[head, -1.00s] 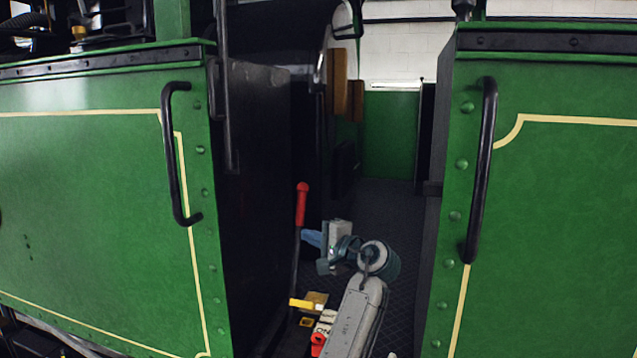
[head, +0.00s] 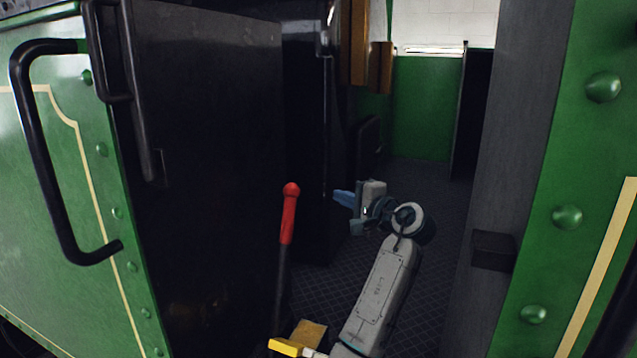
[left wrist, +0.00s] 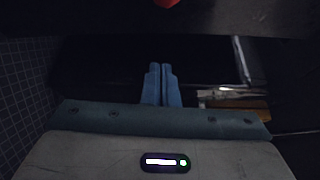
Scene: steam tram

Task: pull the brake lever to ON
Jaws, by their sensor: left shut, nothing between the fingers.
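The brake lever (head: 289,215) has a red handle with a round knob on a dark shaft. It stands nearly upright in the cab doorway, left of my arm in the head view. My left gripper (head: 343,198) is shut and empty, its blue fingers pointing left toward the handle. A gap shows between the fingertips and the handle in the picture. The left wrist view shows the closed fingers (left wrist: 162,85) and a bit of red at the top edge, too little to identify. A yellow piece (head: 285,347) lies low near the lever's foot. My right gripper is out of view.
A black panel (head: 210,170) closes in the left of the doorway. A dark post (head: 515,140) and green riveted side (head: 590,200) stand at the right. A black handrail (head: 45,150) is at far left. The patterned floor (head: 430,190) behind my gripper is clear.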

